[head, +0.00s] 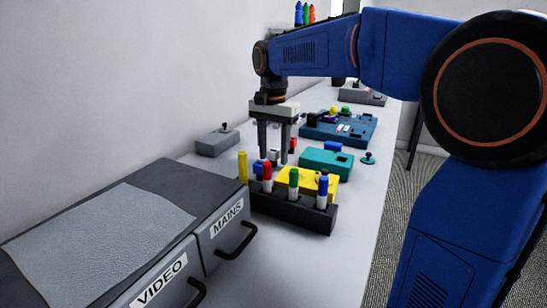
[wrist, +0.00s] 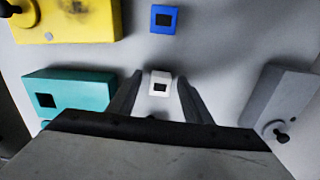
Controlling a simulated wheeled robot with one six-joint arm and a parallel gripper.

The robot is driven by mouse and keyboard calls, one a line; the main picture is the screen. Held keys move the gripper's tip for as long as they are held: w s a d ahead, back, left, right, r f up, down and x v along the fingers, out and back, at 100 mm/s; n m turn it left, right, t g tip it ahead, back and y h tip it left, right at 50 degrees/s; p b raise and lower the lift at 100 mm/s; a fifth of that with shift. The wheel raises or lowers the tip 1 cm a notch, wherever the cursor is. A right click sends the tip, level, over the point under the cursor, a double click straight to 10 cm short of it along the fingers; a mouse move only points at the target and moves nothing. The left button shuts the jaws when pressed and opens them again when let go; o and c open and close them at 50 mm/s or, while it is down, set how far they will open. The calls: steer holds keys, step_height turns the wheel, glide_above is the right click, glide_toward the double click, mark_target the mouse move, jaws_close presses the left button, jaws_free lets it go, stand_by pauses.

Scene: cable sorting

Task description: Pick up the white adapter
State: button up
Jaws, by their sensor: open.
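The white adapter (wrist: 160,84) is a small white block with a dark square socket. In the wrist view it lies on the bench between my two fingers. In the head view the adapter (head: 273,155) is small and partly hidden by my fingers and the things in front. My gripper (head: 273,160) points straight down over it, open, with one finger on each side. In the wrist view there is a gap between the adapter and each finger of my gripper (wrist: 160,77). I cannot tell exactly how far the fingertips are above the bench.
A blue adapter (wrist: 163,19), a yellow box (wrist: 85,28), a teal box (wrist: 85,92) and a grey box (wrist: 290,95) lie around. A dark rack (head: 310,217) with upright markers stands in front. Drawers marked VIDEO and MAINS (head: 215,245) are at left, below a wall.

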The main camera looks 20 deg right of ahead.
steer(key=shift+f, duration=0.2)
steer(key=c, duration=1.1)
steer(key=shift+r, duration=0.1)
steer(key=shift+c, duration=0.2)
